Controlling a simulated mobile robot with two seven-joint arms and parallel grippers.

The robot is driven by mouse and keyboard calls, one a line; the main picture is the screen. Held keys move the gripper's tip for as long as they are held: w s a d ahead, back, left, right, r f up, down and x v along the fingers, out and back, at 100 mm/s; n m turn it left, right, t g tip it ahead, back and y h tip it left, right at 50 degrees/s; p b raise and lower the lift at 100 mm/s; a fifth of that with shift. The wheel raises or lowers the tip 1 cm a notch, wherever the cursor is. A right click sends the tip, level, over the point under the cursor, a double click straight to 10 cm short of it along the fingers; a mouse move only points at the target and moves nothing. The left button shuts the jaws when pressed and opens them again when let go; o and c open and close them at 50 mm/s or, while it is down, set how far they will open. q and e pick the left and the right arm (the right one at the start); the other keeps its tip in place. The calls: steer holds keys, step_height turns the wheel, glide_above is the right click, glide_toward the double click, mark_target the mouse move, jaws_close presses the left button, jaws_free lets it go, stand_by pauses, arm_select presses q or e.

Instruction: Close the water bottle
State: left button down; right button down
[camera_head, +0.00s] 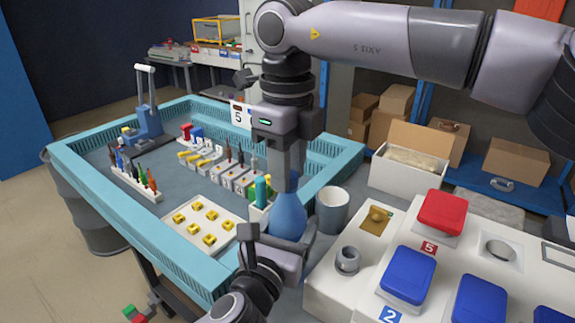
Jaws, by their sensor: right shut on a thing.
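The blue water bottle (288,215) stands upright at the near right corner of the blue-walled bench. Its upper part is hidden behind my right gripper (286,172), which comes down from above. My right gripper is shut on the top of the bottle; whether it holds the cap or the neck, I cannot tell. My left gripper (277,243) is low beside the bottle's base, with its fingers around the lower part. Whether it is closed on the bottle is not clear. No separate cap can be made out.
A grey cup (332,209) stands close to the right of the bottle. A white panel (335,292) with red and blue blocks lies further right. A white tray (225,225) of yellow pieces is on the left. An open white box (410,159) stands behind.

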steer(key=m, duration=0.5)
steer(key=c, duration=0.8)
jaws_free()
steer(key=shift+r, duration=0.1)
steer(key=shift+r, duration=2.15)
steer(key=shift+c, duration=0.3)
